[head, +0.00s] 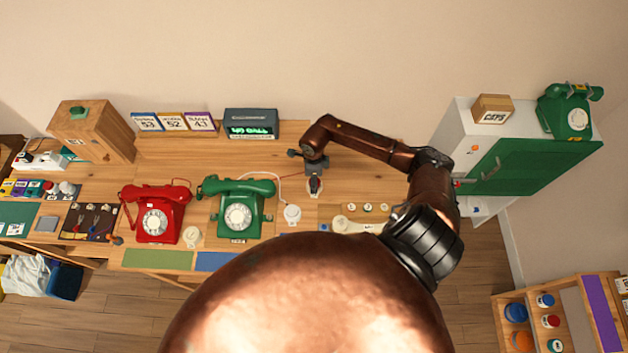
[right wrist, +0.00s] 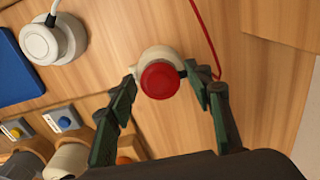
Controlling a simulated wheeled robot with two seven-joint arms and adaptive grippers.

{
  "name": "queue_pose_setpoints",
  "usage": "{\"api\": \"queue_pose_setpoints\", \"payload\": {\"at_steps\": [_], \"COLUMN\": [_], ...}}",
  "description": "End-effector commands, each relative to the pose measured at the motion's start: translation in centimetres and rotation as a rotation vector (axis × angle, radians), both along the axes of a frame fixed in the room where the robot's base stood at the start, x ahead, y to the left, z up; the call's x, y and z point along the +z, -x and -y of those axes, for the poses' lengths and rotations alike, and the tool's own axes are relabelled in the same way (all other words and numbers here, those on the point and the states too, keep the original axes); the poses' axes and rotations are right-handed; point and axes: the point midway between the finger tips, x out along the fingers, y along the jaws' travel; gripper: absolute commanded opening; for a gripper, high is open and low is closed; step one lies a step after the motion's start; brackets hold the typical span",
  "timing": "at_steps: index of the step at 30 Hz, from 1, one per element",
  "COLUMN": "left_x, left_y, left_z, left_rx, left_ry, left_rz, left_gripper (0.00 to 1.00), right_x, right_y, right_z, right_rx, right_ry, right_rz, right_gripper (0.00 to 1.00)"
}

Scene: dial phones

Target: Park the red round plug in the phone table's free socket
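The red round plug (right wrist: 160,80) has a red cap on a cream body and shows close up in the right wrist view. My right gripper (right wrist: 161,75) has one finger on each side of the plug, with both tips against its cream body. A red cord (right wrist: 205,35) runs up beside the right finger. In the head view my right gripper (head: 314,178) is low over the phone table (head: 340,150), right of the green phone. The free socket cannot be made out for certain. My left gripper is not in view.
A white round plug (head: 292,214) with a white cord sits nearby; it also shows in the right wrist view (right wrist: 40,43). The green phone (head: 238,214) and red phone (head: 156,214) stand to the left. Wood behind my gripper is clear.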

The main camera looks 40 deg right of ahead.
Motion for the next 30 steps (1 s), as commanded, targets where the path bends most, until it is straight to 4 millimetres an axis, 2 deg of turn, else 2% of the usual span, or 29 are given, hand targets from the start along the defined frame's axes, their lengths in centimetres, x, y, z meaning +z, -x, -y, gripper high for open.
{"api": "queue_pose_setpoints", "payload": {"at_steps": [10, 14, 24, 30], "left_x": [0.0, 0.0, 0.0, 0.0], "left_y": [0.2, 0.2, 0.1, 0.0], "left_z": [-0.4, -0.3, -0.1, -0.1], "left_rx": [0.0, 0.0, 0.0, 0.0], "left_ry": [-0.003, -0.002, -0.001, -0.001], "left_rz": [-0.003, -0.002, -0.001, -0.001], "left_gripper": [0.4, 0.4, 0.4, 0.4], "right_x": [0.1, 1.1, 7.9, 10.9], "right_y": [0.0, -0.1, -0.1, -0.1], "right_z": [0.0, 0.1, 0.1, 0.1], "right_rx": [0.0, 0.002, 0.002, 0.0], "right_ry": [0.0, 0.002, 0.003, 0.002], "right_rz": [0.0, 0.002, 0.004, 0.002], "right_gripper": [0.53, 0.53, 0.53, 0.53]}}
